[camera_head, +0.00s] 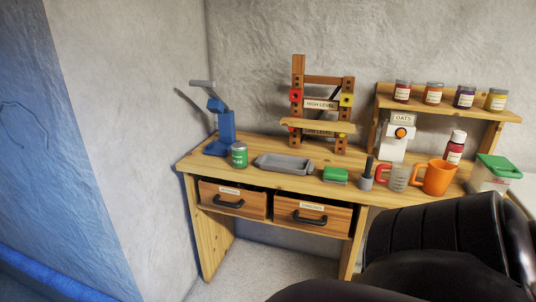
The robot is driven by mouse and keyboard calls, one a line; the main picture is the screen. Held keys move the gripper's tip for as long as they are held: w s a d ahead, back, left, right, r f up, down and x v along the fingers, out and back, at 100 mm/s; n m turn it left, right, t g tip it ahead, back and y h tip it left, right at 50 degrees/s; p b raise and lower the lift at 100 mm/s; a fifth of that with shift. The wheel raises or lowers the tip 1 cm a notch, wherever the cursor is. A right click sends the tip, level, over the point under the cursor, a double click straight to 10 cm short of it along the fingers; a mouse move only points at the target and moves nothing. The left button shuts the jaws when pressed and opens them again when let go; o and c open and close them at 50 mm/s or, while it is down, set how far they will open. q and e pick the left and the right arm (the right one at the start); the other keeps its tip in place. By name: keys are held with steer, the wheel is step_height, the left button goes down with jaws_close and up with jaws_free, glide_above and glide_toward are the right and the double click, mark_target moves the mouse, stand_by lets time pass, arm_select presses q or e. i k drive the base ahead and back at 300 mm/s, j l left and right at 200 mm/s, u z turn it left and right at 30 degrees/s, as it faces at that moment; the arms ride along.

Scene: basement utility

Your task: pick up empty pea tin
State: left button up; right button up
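A small green tin with a pale metal top (239,155) stands upright on the wooden workbench (262,178), towards its left end. It is just right of the blue press (223,130) and left of the grey tray. Its label is too small to read, and I cannot tell whether it is empty. A black arm part of mine fills the lower right corner. No gripper fingers show in the head view.
On the bench are a grey tray (284,164), a green block (335,174), a mortar (366,182), an orange mug (438,177) and a green-lidded box (494,172). A wooden rack (298,75) stands behind. Two drawers (232,200) sit below. Jars line the right shelf.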

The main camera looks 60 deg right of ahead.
mark_target(240, 155)
steer(key=z, duration=1.75)
